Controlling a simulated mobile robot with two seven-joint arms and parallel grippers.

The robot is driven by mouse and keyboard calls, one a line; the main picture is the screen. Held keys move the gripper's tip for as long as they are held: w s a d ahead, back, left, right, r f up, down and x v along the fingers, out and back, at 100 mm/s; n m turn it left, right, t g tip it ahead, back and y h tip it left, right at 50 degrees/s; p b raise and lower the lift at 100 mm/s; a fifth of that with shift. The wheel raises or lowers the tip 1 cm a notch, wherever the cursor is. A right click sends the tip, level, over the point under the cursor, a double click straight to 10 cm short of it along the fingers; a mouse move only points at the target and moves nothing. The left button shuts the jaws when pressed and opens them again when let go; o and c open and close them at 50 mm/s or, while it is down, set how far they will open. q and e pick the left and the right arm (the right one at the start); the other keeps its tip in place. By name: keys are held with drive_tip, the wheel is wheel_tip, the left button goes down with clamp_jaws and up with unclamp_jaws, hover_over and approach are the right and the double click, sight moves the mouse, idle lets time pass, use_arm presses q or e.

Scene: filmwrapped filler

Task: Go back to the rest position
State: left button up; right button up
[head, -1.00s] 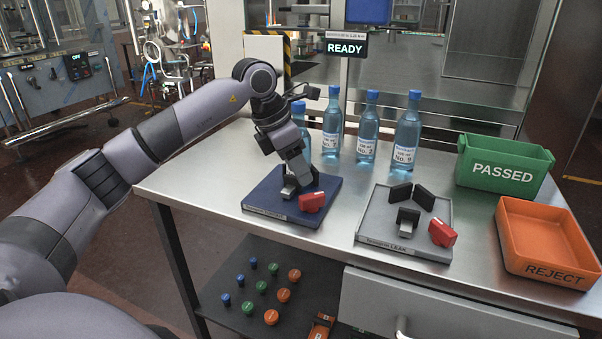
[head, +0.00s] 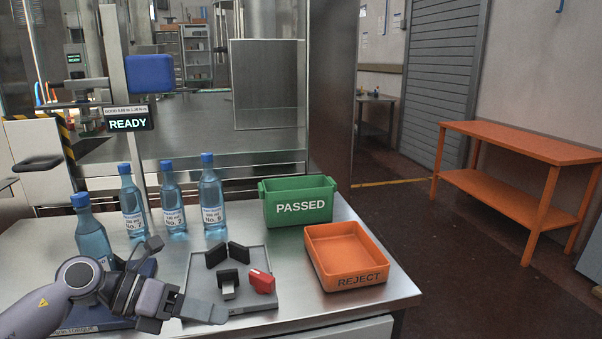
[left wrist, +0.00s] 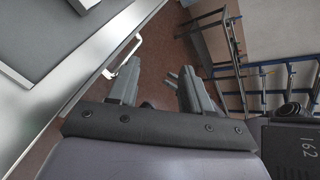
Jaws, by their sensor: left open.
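My left gripper (head: 205,312) is at the lower left of the head view, in front of the grey tray and near the table's front edge. In the left wrist view its two fingers (left wrist: 157,72) stand apart with nothing between them, over the floor beside the table edge. The dark blue tray (head: 85,322) is mostly hidden behind my left arm. My right gripper is in neither view.
Several blue-capped bottles (head: 212,200) stand at the back of the steel table. The grey tray (head: 204,288) holds black pieces and a red piece (head: 262,281). A green PASSED bin (head: 297,203) and an orange REJECT bin (head: 345,257) stand to the right. An orange bench (head: 520,143) stands beyond open floor.

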use_arm(q)
drive_tip(key=s+d+n+t+h, duration=0.3)
drive_tip(key=d+n+h, duration=0.2)
drive_tip(key=d+n, duration=0.1)
drive_tip(key=s+a+f+n+t+y+p, duration=0.1)
drive_tip(key=s+a+f+n+y, duration=0.2)
drive_tip(key=n, duration=0.8)
drive_tip(key=s+a+f+n+t+y+p, duration=0.1)
drive_tip(key=s+a+f+n+t+y, duration=0.1)
drive_tip(key=s+a+f+n+y, duration=0.2)
drive_tip(key=s+a+f+n+t+y+p, duration=0.1)
drive_tip(key=s+f+n+y, duration=0.7)
drive_tip(key=f+n, duration=0.8)
drive_tip(key=s+a+n+p, duration=0.1)
drive_tip(key=a+n, duration=0.1)
drive_tip(key=shift+s+a+t, duration=0.3)
drive_tip(key=shift+s+t, duration=0.1)
